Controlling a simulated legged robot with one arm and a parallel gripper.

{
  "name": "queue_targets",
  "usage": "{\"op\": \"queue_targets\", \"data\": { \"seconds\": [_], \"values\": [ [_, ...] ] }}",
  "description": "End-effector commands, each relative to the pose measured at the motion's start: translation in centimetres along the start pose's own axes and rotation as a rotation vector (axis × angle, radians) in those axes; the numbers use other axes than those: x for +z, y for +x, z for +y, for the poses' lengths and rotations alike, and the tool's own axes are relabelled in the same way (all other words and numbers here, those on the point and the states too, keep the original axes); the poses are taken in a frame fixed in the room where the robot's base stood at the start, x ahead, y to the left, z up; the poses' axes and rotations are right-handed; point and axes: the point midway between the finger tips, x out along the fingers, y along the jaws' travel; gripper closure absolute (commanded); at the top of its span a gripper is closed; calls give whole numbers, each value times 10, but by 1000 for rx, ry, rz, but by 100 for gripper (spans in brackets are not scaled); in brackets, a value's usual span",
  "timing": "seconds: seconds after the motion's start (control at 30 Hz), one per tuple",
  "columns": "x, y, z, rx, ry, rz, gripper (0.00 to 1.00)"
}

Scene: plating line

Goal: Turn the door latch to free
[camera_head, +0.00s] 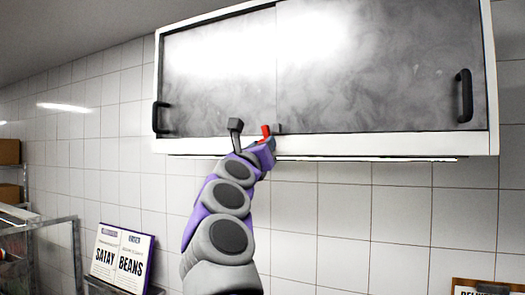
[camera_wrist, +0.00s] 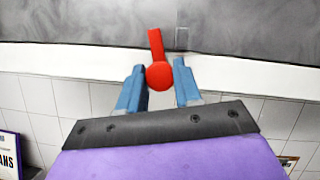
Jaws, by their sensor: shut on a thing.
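The door latch (camera_wrist: 155,45) is red, with a round hub and a narrow lever. In the wrist view it sits on the white lower frame of the cabinet. Its lever points up over the grey door, leaning slightly left. My gripper (camera_wrist: 159,80) has its two blue fingers on either side of the round hub and is shut on the latch. In the head view only a small red part of the latch (camera_head: 265,130) shows above my gripper (camera_head: 268,146); the rest is hidden by it.
The wall cabinet (camera_head: 325,145) has two grey sliding doors with black handles at left (camera_head: 156,118) and right (camera_head: 464,96). A small grey piece (camera_head: 278,128) is just right of the latch. A sign (camera_head: 121,258) stands low at left, beside a metal rack (camera_head: 40,226).

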Motion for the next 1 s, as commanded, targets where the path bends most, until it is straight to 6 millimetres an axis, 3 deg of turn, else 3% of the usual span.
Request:
{"op": "queue_targets", "data": {
  "seconds": [0.67, 1.0],
  "values": [
    [4, 0, -3, 120, -286, -2, 97],
    [8, 2, -3, 241, -571, -1, 96]
  ]
}}
